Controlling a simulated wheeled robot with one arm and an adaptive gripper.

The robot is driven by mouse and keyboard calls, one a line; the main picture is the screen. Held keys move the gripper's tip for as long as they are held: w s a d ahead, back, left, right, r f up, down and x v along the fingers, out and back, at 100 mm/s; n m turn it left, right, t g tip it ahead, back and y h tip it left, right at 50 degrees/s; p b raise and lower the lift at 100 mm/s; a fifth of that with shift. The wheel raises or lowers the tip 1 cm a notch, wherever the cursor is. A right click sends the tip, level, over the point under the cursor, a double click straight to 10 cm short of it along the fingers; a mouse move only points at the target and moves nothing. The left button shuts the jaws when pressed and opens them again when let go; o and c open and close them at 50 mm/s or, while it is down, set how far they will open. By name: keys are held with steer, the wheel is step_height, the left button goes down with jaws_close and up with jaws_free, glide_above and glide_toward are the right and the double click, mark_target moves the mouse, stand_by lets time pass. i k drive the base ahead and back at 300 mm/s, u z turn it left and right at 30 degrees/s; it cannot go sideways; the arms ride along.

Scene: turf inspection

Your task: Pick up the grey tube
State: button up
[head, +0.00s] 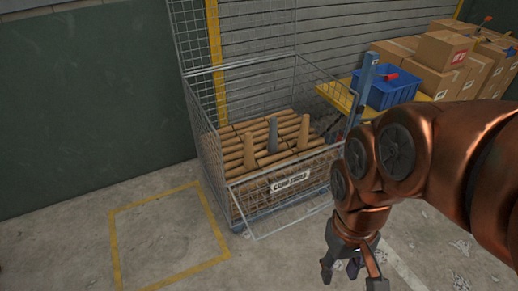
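The grey tube (272,135) stands roughly upright in the wire cage (208,140), among several brown tubes (290,128) lying side by side. Two brown tubes also stand upright, one to its left (249,152) and one to its right (303,132). The lower end of the grey tube is hidden among the lying tubes. My gripper (352,275) hangs at the bottom right, outside the cage and apart from the tube. Its fingers point down and are spread open, with nothing seen held between them.
The cage's front panel hangs folded down, with a label (290,182) on the front. A blue bin (389,90) on a yellow shelf and stacked cardboard boxes (443,50) stand at the right. A yellow floor outline (118,255) encloses clear floor at the left.

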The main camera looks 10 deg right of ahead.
mark_target(272, 145)
steer(key=z, duration=0.4)
steer(key=i, duration=1.25)
steer(key=u, duration=0.85)
steer(key=i, duration=0.7)
steer(key=u, duration=0.75)
